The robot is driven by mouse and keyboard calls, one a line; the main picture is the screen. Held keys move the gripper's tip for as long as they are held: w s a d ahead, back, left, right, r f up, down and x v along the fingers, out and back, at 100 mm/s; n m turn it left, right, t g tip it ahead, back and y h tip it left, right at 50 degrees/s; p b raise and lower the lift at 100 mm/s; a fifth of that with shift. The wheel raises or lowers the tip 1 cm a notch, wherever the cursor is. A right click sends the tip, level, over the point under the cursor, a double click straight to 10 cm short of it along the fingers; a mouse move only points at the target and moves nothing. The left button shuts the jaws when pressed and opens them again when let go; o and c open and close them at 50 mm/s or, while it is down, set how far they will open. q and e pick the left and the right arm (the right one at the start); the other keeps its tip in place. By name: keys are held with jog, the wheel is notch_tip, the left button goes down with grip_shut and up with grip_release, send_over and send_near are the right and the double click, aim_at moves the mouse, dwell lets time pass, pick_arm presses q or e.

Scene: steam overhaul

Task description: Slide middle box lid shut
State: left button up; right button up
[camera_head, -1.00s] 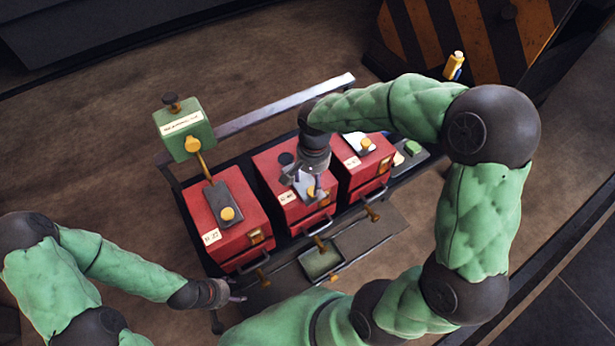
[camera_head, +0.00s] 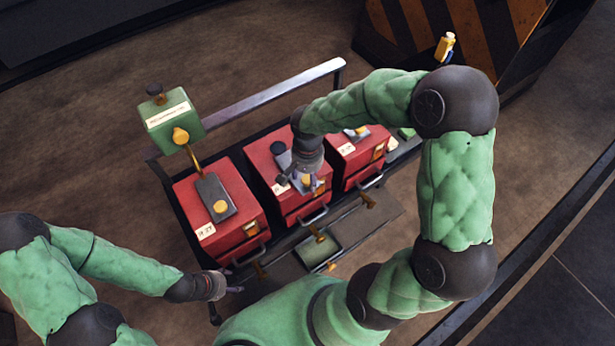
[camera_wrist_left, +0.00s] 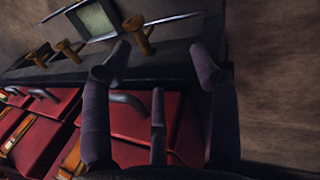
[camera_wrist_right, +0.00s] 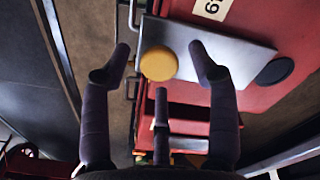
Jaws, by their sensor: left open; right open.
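Three red boxes stand in a row, each with a grey sliding lid and yellow knob. The middle box (camera_head: 262,158) is partly covered by my right gripper (camera_head: 308,186), which is over its top. In the right wrist view the middle box's grey lid (camera_wrist_right: 215,52) and its yellow knob (camera_wrist_right: 159,63) show between the open fingers of my right gripper (camera_wrist_right: 163,65). A dark round opening (camera_wrist_right: 274,72) lies beside the lid's far end. I cannot tell whether a finger touches the knob. My left gripper (camera_head: 230,286) is open and empty in front of the left box (camera_head: 198,190).
A green block (camera_head: 172,118) with a label rises behind the left box. A metal rail (camera_head: 265,98) runs behind the row. A small tray (camera_head: 320,250) and brass-coloured handles lie in front. The right box (camera_head: 362,158) stands close beside the middle one.

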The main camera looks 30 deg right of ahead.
jog(key=shift+f, duration=0.25)
grip_shut()
jog(key=w, duration=0.6)
jog(key=shift+a, duration=0.25)
jog(key=shift+w, duration=0.4)
jog(key=shift+r, duration=0.1)
grip_release()
jog(key=shift+w, duration=0.15)
